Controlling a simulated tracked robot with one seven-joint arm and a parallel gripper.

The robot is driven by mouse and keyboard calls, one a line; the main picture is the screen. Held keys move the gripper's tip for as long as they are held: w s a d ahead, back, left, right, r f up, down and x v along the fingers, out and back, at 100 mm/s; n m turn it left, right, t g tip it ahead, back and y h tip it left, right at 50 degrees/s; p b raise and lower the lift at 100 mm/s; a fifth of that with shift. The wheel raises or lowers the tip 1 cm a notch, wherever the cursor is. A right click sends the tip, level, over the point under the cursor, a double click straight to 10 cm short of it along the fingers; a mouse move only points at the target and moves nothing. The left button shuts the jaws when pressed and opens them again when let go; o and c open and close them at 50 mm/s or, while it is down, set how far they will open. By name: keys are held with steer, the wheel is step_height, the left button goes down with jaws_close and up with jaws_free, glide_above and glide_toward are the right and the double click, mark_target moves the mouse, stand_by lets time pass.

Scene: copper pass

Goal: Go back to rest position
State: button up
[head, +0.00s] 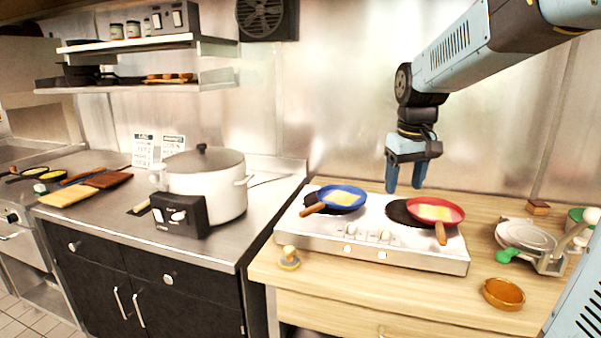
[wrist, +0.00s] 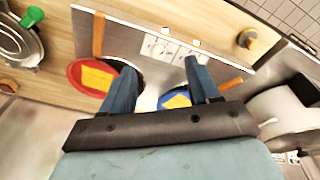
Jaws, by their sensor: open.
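My gripper (head: 406,176) hangs from my arm above the back of the stove, with its fingers pointing down. Its two blue fingers are apart, with nothing between them; they also show in the wrist view (wrist: 160,85). The red pan (head: 436,211) sits on the right burner with yellow food in it. The blue pan (head: 342,198) sits on the left burner, also with yellow food. In the wrist view the red pan (wrist: 80,74) is left of the fingers, and the blue pan (wrist: 165,101) is partly hidden by the right finger.
The white two-burner stove (head: 400,256) stands on a wooden counter (head: 400,290). A large white pot (head: 203,184) stands on the steel counter at left. A round press (head: 525,238) and an orange bowl (head: 503,294) are at right. A shelf (head: 130,84) hangs upper left.

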steer(key=s+f+m+t, duration=0.1)
steer(key=s+m+t, duration=0.1)
steer(key=s, duration=1.7)
steer(key=shift+m+t, duration=0.3)
steer(key=shift+t, duration=0.6)
steer(key=shift+d, duration=0.1)
